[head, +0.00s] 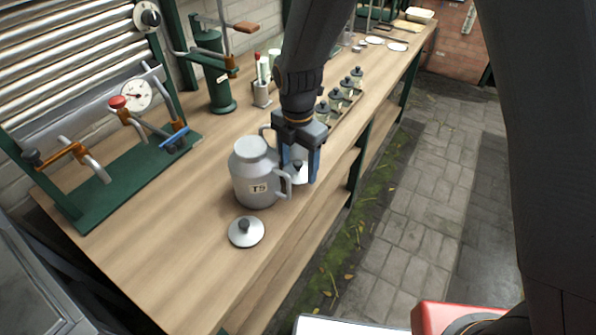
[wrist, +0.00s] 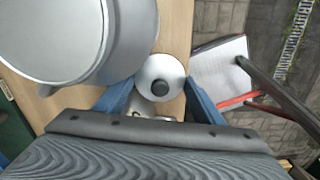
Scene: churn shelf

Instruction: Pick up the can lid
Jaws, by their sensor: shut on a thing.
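A pale round can lid (wrist: 150,70) with a black knob lies between the two blue fingers of my gripper (wrist: 161,92) in the wrist view. My gripper (head: 299,163) is shut on this lid, just right of a grey metal can (head: 252,180) marked T9 in the head view. The held lid (head: 299,177) shows there with its dark knob, partly covered by the fingers. The can (wrist: 65,60) fills the upper left of the wrist view, close beside the fingers. A second lid (head: 240,238) with a dark knob lies on the bench in front of the can.
The wooden bench (head: 190,240) is clear at its near left. A green stand with a gauge (head: 135,94) and a green press (head: 216,88) stand at the back. Several small dark-topped jars (head: 338,99) stand beyond my gripper. The paved floor (head: 400,210) lies right of the bench edge.

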